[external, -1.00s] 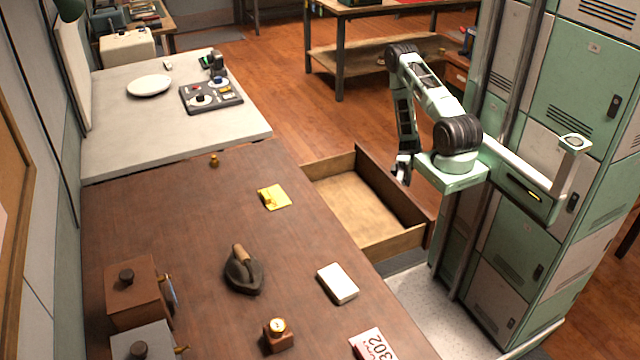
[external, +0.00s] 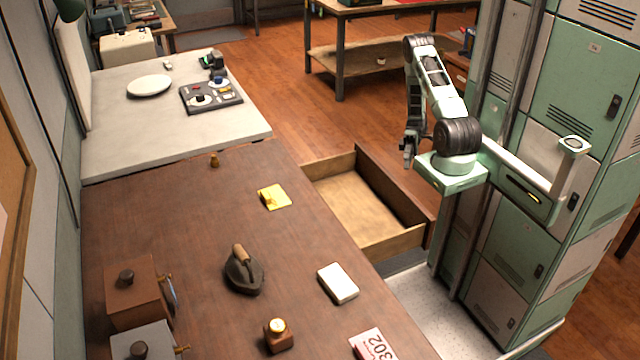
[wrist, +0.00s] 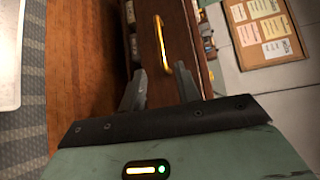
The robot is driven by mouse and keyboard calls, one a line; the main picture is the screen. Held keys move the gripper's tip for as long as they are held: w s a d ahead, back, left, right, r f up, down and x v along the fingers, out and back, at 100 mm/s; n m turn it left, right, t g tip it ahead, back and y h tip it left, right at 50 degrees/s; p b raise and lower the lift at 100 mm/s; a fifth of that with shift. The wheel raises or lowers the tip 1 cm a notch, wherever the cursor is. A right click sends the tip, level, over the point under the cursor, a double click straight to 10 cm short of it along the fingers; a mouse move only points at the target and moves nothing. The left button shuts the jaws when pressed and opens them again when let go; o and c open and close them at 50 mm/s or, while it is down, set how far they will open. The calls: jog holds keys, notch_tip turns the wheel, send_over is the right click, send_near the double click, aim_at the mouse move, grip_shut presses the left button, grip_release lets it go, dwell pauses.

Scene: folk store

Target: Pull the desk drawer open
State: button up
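The desk drawer (external: 362,205) is pulled well out of the brown desk (external: 180,230), and its wooden inside looks empty. The drawer's dark front (external: 393,195) faces my arm; its handle is hidden in the external view. In the wrist view the drawer front (wrist: 183,35) carries a long brass handle (wrist: 161,45). My gripper (external: 408,158) hangs above and to the right of the drawer front, apart from it. In the wrist view my gripper (wrist: 160,75) is open with nothing between its fingers, and the handle lies ahead of them.
A flat iron (external: 243,272), a white box (external: 338,283) and a yellow pad (external: 275,197) lie on the desk. Green lockers (external: 565,85) stand behind my arm at the right. Open wooden floor (external: 290,105) lies beyond the drawer.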

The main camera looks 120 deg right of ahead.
jog(key=shift+v, duration=1.5)
